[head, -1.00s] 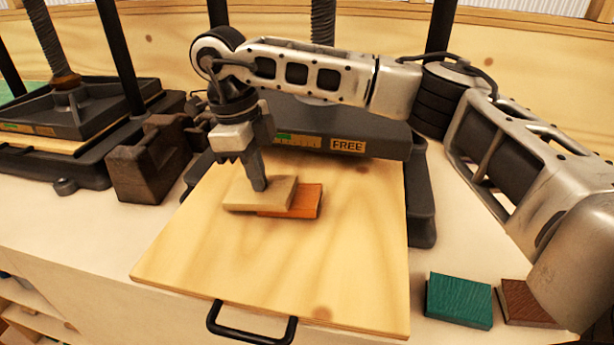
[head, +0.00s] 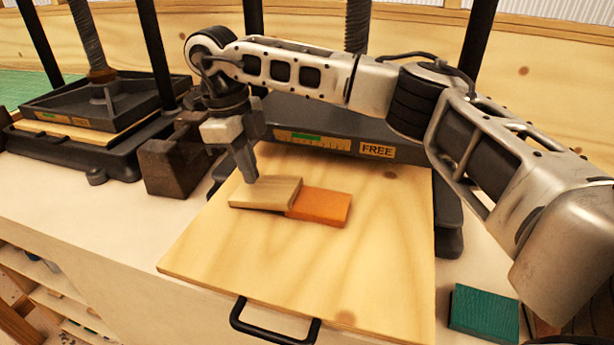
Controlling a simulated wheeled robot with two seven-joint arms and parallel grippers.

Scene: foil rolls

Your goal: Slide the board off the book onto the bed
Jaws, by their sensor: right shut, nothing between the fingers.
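The board (head: 265,193) is a small pale wooden slab. Its right end overlaps the left edge of the orange book (head: 322,207), and most of it lies left of the book over the bed. It seems to tilt down to the left. The book lies flat on the bed (head: 330,265), a large light wood plate with a black handle at its front. My right gripper (head: 251,178) is shut and empty, pointing down, its tip at the board's back edge; whether it touches is unclear. My left gripper is not in view.
A dark press plate marked FREE (head: 377,150) stands behind the bed. A dark block (head: 172,165) and a second press (head: 95,105) are at left. A green book (head: 484,313) lies at lower right beside a brown one (head: 543,325). The front of the bed is clear.

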